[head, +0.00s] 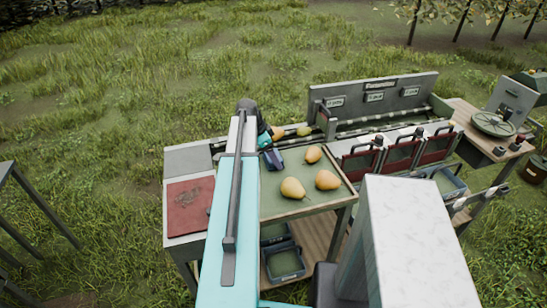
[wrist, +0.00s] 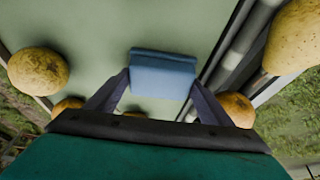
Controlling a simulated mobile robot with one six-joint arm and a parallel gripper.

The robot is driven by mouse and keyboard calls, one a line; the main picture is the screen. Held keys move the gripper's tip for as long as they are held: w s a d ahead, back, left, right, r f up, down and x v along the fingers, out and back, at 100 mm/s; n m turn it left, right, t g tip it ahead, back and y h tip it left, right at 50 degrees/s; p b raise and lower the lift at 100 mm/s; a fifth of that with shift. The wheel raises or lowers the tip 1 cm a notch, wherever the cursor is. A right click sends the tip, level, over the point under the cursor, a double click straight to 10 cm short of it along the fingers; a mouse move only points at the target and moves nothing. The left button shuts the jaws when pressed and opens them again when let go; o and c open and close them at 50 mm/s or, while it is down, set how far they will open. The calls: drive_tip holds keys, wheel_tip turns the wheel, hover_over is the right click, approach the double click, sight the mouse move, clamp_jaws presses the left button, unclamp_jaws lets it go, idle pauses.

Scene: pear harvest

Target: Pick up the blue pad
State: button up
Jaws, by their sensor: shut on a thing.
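The blue pad (wrist: 163,75) is a small flat-faced block in the wrist view. It sits between the two dark fingers of my gripper (wrist: 161,88), which is shut on it. Pale green table surface shows behind the pad; I cannot tell whether the pad touches it. In the head view my gripper (head: 272,158) is low over the left part of the green sorting tray (head: 270,209), partly hidden by my arm. The pad cannot be told clearly from the fingers there.
Pears (head: 293,189) (head: 327,180) (head: 313,154) lie on the tray right of my gripper, with more (head: 304,131) behind it. A red mat (head: 190,205) lies at left. A grey labelled panel (head: 375,96) and red-fronted bins (head: 401,154) stand at right. Blue crates (head: 285,264) sit below.

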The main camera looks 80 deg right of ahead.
drive_tip(key=shift+r, duration=0.15)
drive_tip(key=shift+r+b, duration=0.8)
drive_tip(key=shift+r, duration=0.6)
drive_tip(key=shift+a+r, duration=0.15)
drive_tip(key=shift+a, duration=0.15)
drive_tip(key=a+b, duration=0.1)
drive_tip(key=a, duration=0.4)
drive_tip(key=w+a+r+b, duration=0.1)
drive_tip(key=a+b, duration=0.1)
drive_tip(key=a, duration=0.3)
drive_tip(key=a+b, duration=0.1)
drive_tip(key=a, duration=0.4)
drive_tip(key=shift+w+a+r, duration=0.15)
drive_tip(key=shift+w+r, duration=0.1)
drive_tip(key=shift+w, duration=0.15)
